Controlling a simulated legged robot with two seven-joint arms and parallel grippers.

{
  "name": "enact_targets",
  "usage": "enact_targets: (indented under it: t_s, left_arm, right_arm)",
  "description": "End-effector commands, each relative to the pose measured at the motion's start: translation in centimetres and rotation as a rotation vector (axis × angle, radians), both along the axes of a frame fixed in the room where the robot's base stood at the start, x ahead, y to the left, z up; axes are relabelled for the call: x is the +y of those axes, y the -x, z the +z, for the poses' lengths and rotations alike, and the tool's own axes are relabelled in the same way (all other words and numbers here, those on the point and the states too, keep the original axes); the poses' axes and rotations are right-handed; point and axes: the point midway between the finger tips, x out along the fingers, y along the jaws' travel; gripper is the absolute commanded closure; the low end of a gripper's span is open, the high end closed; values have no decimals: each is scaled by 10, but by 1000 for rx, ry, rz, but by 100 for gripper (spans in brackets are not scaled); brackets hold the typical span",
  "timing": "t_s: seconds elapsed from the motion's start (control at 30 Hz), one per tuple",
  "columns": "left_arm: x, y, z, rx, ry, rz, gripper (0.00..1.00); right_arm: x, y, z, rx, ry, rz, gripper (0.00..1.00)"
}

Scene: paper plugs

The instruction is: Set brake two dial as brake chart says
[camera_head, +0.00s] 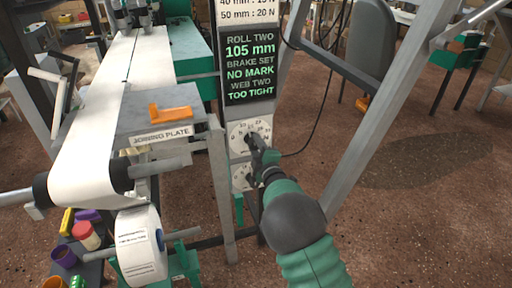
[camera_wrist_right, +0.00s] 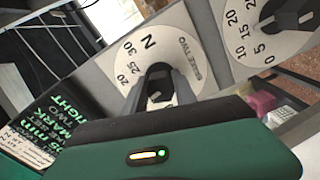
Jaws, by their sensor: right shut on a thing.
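The brake two dial (camera_head: 241,130) is a white round scale on the grey post. In the right wrist view the dial (camera_wrist_right: 136,60) reads BRAKE TWO, with 20, 25, 30 and N showing. My right gripper (camera_head: 257,146) is shut on the dark knob (camera_wrist_right: 158,72) at its centre, and the fingers hide part of the scale. I cannot tell the exact setting. The brake chart (camera_head: 249,10) is cut off at the top; its lines show 40 mm : 15 N, partly cut, and 50 mm : 20 N. My left gripper is not in view.
A display (camera_head: 250,70) reads roll two 105 mm, brake set no mark, web two too tight. A second dial (camera_head: 240,178) sits below the first. A paper web (camera_head: 95,125), joining plate (camera_head: 160,138) and paper roll (camera_head: 140,245) stand left. A slanted grey strut (camera_head: 375,120) rises right.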

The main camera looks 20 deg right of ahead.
Motion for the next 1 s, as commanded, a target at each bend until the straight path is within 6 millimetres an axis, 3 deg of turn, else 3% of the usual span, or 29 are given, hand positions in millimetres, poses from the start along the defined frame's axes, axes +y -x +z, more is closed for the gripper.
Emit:
enact_targets:
  t_s: [0.4,0.93,0.97,1.0]
  left_arm:
    - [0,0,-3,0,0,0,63]
    - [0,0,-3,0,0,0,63]
    - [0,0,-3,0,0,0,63]
    - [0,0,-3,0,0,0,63]
  right_arm:
    - [3,1,-5,4,187,6,100]
    - [4,1,-7,6,210,8,100]
    - [4,1,-7,7,210,8,64]
    - [4,1,-7,7,210,8,59]
